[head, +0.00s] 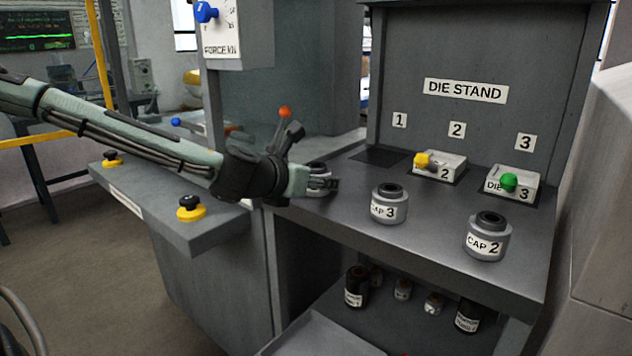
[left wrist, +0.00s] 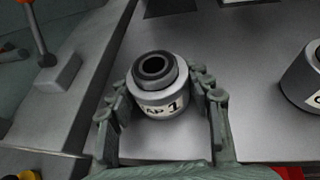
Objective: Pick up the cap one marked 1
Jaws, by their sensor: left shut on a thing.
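Cap 1 (left wrist: 156,84) is a grey metal cylinder with a dark ring opening on top and a white label marked 1. In the left wrist view it stands upright between the fingers of my left gripper (left wrist: 161,98), which are shut on it from both sides. In the head view my left gripper (head: 322,184) is at the left end of the die stand shelf, and cap 1 (head: 317,172) is mostly hidden behind it. Whether the cap touches the shelf is hard to tell. My right gripper is not in view.
Cap 3 (head: 389,204) and cap 2 (head: 487,237) stand to the right on the shelf. Die 2 (head: 447,168) and die 3 (head: 513,184) sit behind them under number labels. An orange-knobbed lever (head: 285,114) rises close behind my left gripper. Several bottles stand on the lower shelf.

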